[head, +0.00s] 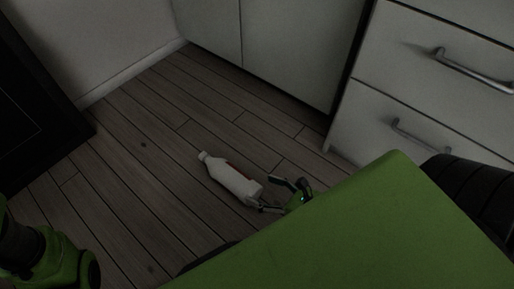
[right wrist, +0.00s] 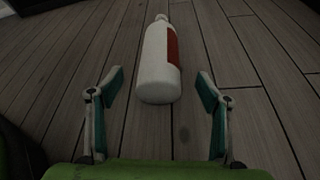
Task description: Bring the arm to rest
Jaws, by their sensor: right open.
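My right gripper (head: 279,196) is low near the wooden floor, past the edge of my green body. It also shows in the right wrist view (right wrist: 160,92), with its two fingers spread wide and nothing clamped between them. A white bottle with a red label (head: 231,180) lies on its side on the floor just beyond the fingertips. In the right wrist view the bottle (right wrist: 158,62) points away from me, its base near the opening between the fingers. My left gripper is not visible; only part of my left arm shows at the lower left.
White cabinet doors (head: 290,45) stand at the back, and white drawers (head: 425,90) with metal handles at the right. A dark panel (head: 35,110) stands at the left. The wooden floor (head: 130,150) around the bottle is clear.

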